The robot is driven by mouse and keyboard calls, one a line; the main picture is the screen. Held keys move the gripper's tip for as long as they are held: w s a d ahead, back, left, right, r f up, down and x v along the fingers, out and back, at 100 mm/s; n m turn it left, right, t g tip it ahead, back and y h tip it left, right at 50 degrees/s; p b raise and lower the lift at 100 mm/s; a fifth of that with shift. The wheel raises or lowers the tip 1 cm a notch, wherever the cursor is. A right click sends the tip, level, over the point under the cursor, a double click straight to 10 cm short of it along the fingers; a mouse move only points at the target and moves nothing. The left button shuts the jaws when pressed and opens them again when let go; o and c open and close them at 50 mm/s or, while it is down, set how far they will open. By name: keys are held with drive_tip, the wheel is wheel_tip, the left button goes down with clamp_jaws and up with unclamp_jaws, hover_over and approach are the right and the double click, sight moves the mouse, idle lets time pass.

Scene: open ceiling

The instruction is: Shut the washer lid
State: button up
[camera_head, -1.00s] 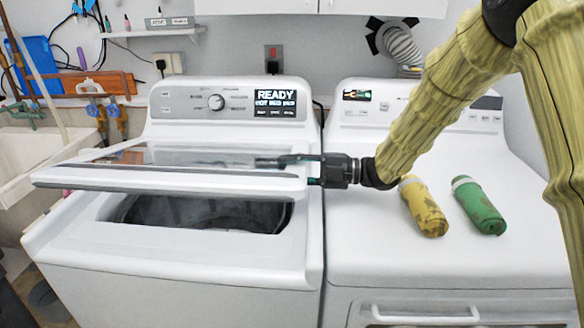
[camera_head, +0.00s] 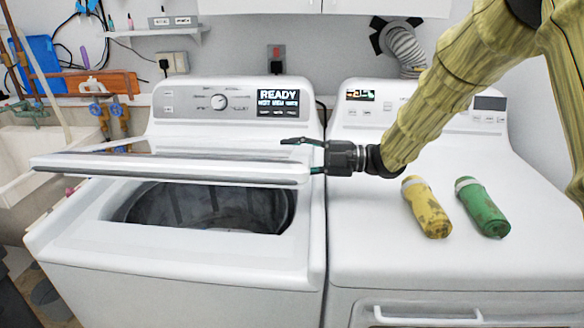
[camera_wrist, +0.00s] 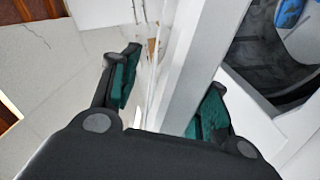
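The white top-load washer (camera_head: 180,265) stands at the left, and its dark drum (camera_head: 205,208) shows through the opening. Its lid (camera_head: 170,166) is partly raised over the opening, seen almost edge-on. My gripper (camera_head: 308,158) is at the lid's right edge, with one finger above the lid and the other lower, mostly hidden. In the wrist view, the lid's edge (camera_wrist: 193,75) runs between the spread fingers of my gripper (camera_wrist: 168,95). A gap shows between the left finger and the lid; contact at the right finger is unclear.
A sink (camera_head: 25,155) is at the left. The washer's control panel (camera_head: 185,103) rises behind the lid.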

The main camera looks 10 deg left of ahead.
wheel_tip(320, 180, up, 6)
drive_tip(key=shift+s+r, duration=0.1)
drive_tip(key=shift+r, duration=0.15)
idle(0.4)
drive_tip(key=w+d, duration=0.1)
drive_tip(key=d, duration=1.1)
drive_tip(key=shift+w+d+b, duration=0.2)
drive_tip(key=shift+b, duration=0.1)
idle(1.0)
idle(0.4)
